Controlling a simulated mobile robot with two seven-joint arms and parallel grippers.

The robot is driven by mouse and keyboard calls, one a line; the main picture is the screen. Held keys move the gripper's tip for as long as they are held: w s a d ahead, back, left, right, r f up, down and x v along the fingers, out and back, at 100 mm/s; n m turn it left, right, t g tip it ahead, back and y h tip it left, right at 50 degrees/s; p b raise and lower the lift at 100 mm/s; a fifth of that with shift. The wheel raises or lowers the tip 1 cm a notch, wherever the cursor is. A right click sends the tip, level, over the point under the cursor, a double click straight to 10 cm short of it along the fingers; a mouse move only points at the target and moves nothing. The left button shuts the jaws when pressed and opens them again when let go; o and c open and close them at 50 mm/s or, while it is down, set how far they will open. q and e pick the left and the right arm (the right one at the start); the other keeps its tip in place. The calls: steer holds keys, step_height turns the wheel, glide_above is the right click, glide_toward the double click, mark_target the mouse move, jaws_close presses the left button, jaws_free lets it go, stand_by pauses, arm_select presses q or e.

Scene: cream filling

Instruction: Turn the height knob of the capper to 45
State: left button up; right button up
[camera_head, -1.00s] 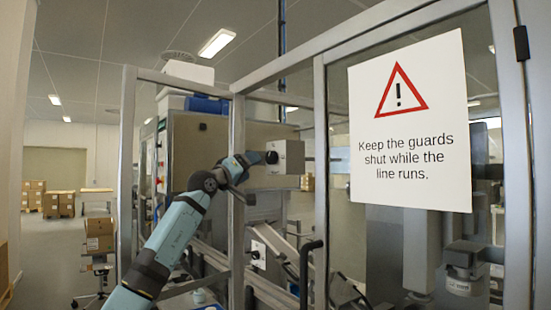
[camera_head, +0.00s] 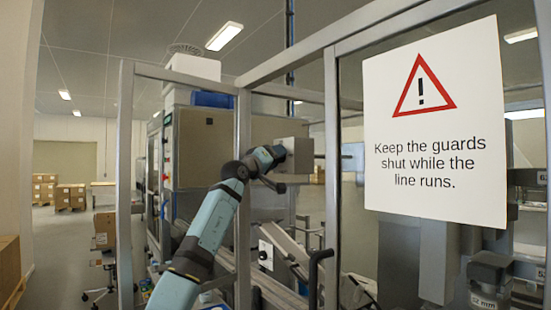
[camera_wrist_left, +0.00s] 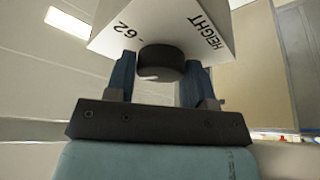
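The capper's height control is a light grey box (camera_head: 298,155), seen from outside the guard frame. In the left wrist view, the box (camera_wrist_left: 200,30) fills the top and bears the word HEIGHT and the number 62. A round black knob (camera_wrist_left: 160,62) sticks out of it. My left gripper (camera_wrist_left: 160,78) has its two blue fingers spread, one on each side of the knob. I cannot tell whether they press on it. In the head view, my left gripper (camera_head: 277,153) is at the box's left side and covers the knob. My right gripper is out of view.
A guard post (camera_head: 243,190) stands just behind my left arm. A clear guard panel carries a white warning sign (camera_head: 435,120) on the right. A black handle (camera_head: 315,275) sticks up below the box. Cartons (camera_head: 70,197) stand far left.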

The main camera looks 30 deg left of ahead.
arm_select(q)
steer(key=c, duration=0.4)
steer(key=shift+o, duration=0.2)
